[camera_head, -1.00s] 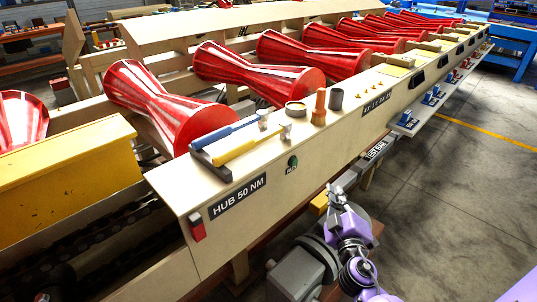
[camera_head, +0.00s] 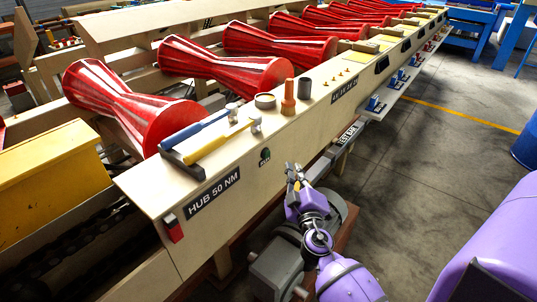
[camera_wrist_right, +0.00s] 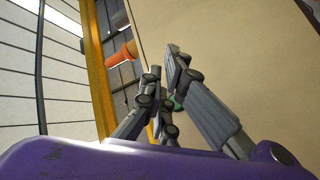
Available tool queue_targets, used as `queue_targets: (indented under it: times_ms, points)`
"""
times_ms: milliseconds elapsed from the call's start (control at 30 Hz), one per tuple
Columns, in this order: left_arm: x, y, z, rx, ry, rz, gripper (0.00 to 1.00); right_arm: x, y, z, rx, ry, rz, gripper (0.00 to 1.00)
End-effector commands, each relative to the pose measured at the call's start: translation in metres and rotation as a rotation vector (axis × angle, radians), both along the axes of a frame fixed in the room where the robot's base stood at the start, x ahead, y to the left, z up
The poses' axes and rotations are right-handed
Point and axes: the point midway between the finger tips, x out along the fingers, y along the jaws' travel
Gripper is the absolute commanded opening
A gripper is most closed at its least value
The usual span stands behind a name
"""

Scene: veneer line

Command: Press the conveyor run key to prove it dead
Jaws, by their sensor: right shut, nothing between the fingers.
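The run key is a small dark green round button (camera_head: 265,154) with a dark label under it, on the pale front face of the conveyor rail (camera_head: 300,128). My right gripper (camera_head: 294,167) is shut and empty, in front of that face, to the right of and a little below the key in the head view. It looks apart from the key. In the right wrist view the fingers (camera_wrist_right: 165,62) point along the pale panel, and part of a green round thing (camera_wrist_right: 177,103), likely the key, shows behind them, partly hidden. My left gripper is not in view.
A red switch (camera_head: 173,229) is at the rail's near end. A grey motor (camera_head: 283,268) stands below my right arm.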

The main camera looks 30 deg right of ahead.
Motion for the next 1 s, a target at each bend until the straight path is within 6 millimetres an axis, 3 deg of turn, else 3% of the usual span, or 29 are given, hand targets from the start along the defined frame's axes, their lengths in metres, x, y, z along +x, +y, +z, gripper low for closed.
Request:
queue_targets:
  times_ms: [200, 400, 1000]
  points:
    - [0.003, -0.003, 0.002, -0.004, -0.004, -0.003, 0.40, 0.029, 0.012, 0.000, 0.002, -0.001, 0.001, 0.00]
    - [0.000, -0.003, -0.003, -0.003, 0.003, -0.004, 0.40, 0.044, 0.018, -0.002, 0.001, 0.001, 0.000, 0.00]
    - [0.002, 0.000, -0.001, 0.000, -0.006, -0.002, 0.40, 0.048, 0.020, 0.000, 0.000, 0.001, 0.001, 0.00]
